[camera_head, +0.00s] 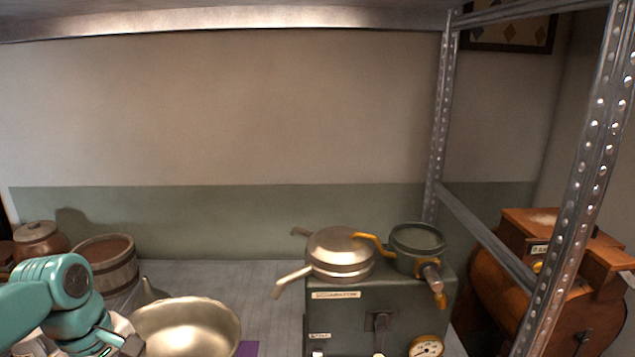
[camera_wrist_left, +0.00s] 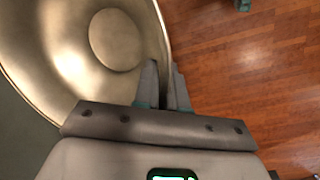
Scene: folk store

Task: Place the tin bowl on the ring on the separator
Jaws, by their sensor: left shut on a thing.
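The tin bowl (camera_head: 205,322) is wide, shiny and pale gold-grey, at the lower left centre of the head view. It also fills the upper left of the left wrist view (camera_wrist_left: 60,50). My left gripper (camera_head: 132,345) is at the bowl's left rim. In the left wrist view its two fingers (camera_wrist_left: 164,85) are shut on the rim. The separator (camera_head: 345,318) is a dark green box with a gauge, to the right of the bowl. On its top right is a dark round ring-shaped piece (camera_head: 418,240) with yellow fittings. My right gripper is not in view.
A lidded metal pan (camera_head: 341,252) with spouts sits on the separator's top left. A wooden tub (camera_head: 105,262) and a brown lidded pot (camera_head: 38,242) stand at the left. A metal shelf post (camera_head: 440,120) rises behind the separator. Wooden floor (camera_wrist_left: 245,85) shows below the bowl.

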